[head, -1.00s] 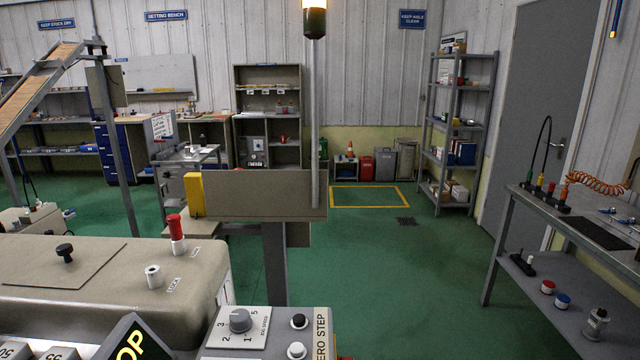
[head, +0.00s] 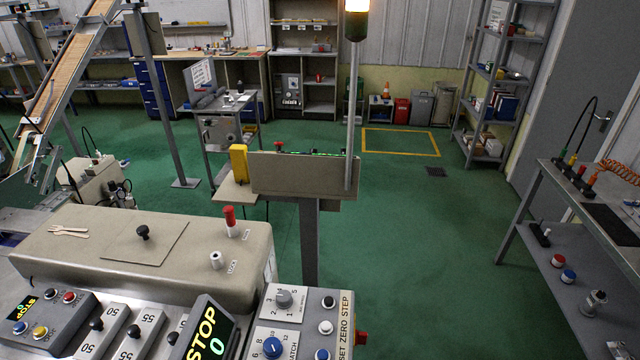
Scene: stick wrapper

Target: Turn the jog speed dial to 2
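The jog speed dial is a grey round knob (head: 284,298) on a light plate with printed numbers around it, near the top left of the control panel (head: 315,311) at the bottom middle of the head view. The numbers 2 and 3 are on its left side. Its pointer is too small to read, so I cannot tell its setting. Neither of my grippers is in view, and nothing touches the dial.
A blue batch dial (head: 273,347) sits just below. Black (head: 328,302) and white (head: 325,327) buttons are to the right. A tilted STOP display (head: 208,335) stands close on the left. A beige housing (head: 90,240) with red-topped (head: 230,219) and white (head: 216,260) knobs lies behind.

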